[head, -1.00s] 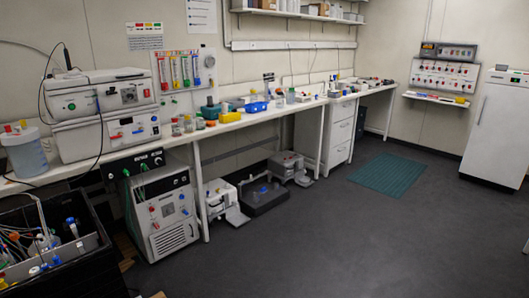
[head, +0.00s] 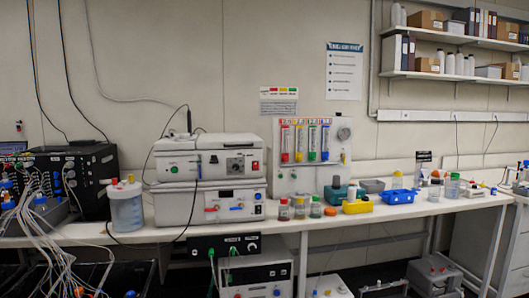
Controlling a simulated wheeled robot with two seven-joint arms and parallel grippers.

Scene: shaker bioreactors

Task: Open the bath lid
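Two white bench units are stacked on the bench. The upper one (head: 210,163) has a dial, a small dark panel and green and red buttons, and its flat lid (head: 207,141) looks shut. A thin dark probe with a cable stands at the top of it. The lower unit (head: 212,205) has a dark display and red and blue controls. No label shows which one is the bath; the upper lidded unit looks most like it. Neither of my grippers is in view.
A clear jar (head: 126,207) stands left of the stack, beside a black cabinet (head: 75,180) with many tubes. The bench's front edge (head: 360,219) is fairly clear.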

